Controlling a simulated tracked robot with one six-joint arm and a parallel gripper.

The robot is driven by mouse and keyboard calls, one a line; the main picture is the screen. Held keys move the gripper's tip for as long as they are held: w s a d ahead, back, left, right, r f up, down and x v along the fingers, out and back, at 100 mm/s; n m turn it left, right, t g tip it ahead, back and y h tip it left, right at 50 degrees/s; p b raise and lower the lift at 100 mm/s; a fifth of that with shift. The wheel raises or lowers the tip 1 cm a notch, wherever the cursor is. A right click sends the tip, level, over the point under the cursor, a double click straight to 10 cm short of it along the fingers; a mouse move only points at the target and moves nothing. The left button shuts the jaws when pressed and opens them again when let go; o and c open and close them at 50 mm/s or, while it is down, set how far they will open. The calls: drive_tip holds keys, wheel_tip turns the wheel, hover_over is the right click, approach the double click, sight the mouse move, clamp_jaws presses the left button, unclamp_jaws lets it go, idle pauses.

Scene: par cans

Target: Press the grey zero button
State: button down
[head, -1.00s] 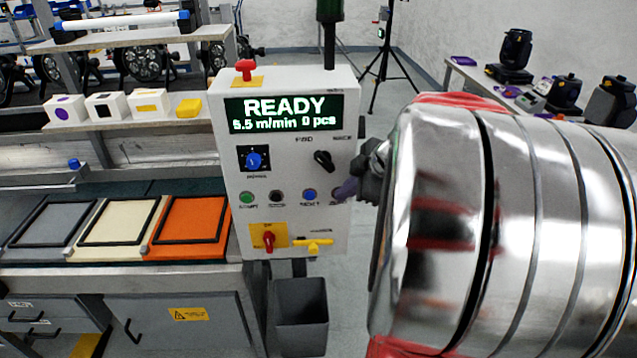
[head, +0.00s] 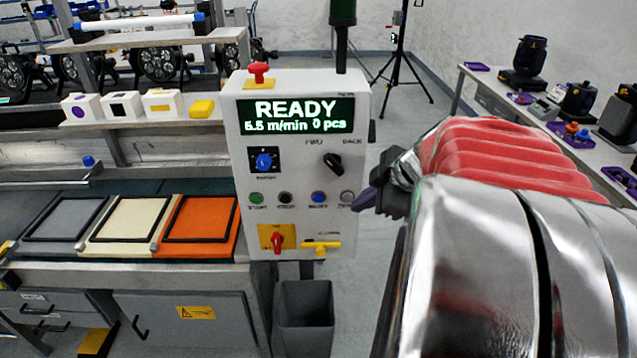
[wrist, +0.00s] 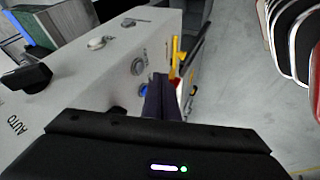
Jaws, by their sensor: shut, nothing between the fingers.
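The grey zero button (head: 347,198) is the rightmost in the row of round buttons on the white control panel (head: 300,228). It sits to the right of the blue reset button (head: 319,198). My gripper (head: 358,202) is shut and empty, its dark purple fingertips just to the right of and slightly below the zero button in the head view. I cannot tell whether they touch it. In the wrist view my shut fingertips (wrist: 163,90) are close to the panel face, beside a blue button (wrist: 145,90).
The panel also bears a READY display (head: 297,115), a blue dial (head: 264,161), a black knob (head: 333,163), a red rotary switch (head: 277,238) and a yellow handle (head: 320,245). A grey bin (head: 306,315) stands below.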

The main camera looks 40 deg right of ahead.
drive_tip(key=v, duration=0.7)
drive_tip(key=shift+s+r, duration=0.15)
drive_tip(key=shift+s, duration=0.05)
drive_tip(key=shift+w+a, duration=0.1)
drive_tip(key=shift+a, duration=0.05)
